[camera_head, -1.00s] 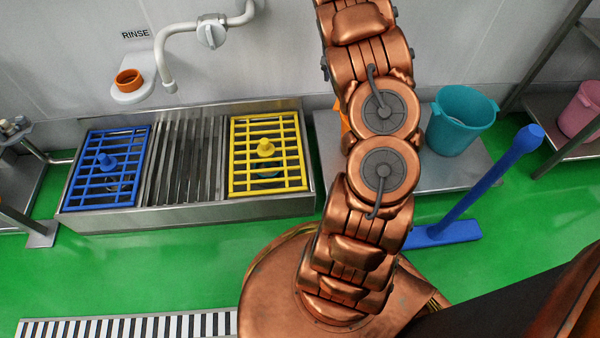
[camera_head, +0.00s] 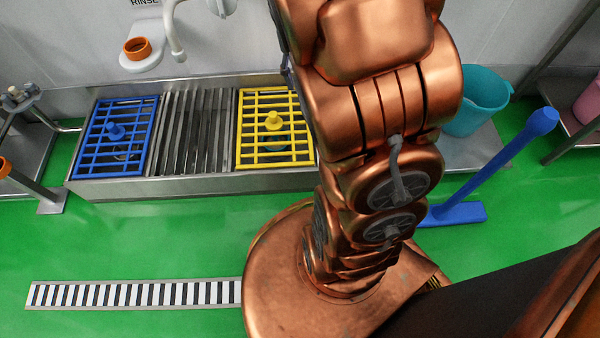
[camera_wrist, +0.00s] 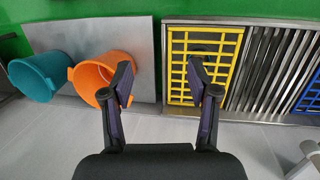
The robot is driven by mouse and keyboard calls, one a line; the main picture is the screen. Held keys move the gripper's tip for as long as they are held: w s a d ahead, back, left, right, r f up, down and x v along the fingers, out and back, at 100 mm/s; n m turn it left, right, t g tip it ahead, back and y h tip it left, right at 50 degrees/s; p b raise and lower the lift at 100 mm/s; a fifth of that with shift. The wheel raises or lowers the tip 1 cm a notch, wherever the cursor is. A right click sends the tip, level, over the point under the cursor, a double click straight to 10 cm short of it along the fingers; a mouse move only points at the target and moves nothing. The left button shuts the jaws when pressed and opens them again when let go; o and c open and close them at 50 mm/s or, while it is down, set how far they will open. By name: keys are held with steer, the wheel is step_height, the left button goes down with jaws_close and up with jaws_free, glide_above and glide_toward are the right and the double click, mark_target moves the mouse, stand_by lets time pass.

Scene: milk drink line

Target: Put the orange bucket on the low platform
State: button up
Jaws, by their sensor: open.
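The orange bucket (camera_wrist: 98,78) stands upright on the low grey metal platform (camera_wrist: 146,70) in the wrist view, beside a teal bucket (camera_wrist: 38,78). My gripper (camera_wrist: 160,82) is open and empty, to the right of the orange bucket in this view. Its left finger overlaps the bucket's right edge in the picture; I cannot tell whether it touches. In the head view my arm hides the orange bucket and the gripper, while the teal bucket (camera_head: 482,102) and the right part of the platform (camera_head: 470,155) show.
The sink with the blue grid (camera_head: 115,137) and yellow grid (camera_head: 275,127) adjoins the platform on its left in the head view. A blue squeegee (camera_head: 495,165) stands at the right. The green floor (camera_head: 160,240) in front is clear, with a striped drain (camera_head: 135,293).

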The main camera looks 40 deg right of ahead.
steer(key=s+a+n+g, duration=0.1)
steer(key=s+a+n, duration=0.5)
steer(key=s+a, duration=0.9)
steer(key=s, duration=0.3)
steer(key=shift+s+a+f+n+y, duration=0.25)
steer(key=shift+s+n+y, duration=0.05)
steer(key=shift+n, duration=0.1)
step_height(320, 180, up, 41)
steer(key=t+p, duration=0.1)
steer(key=p, duration=3.8)
steer(key=shift+w+t, duration=0.3)
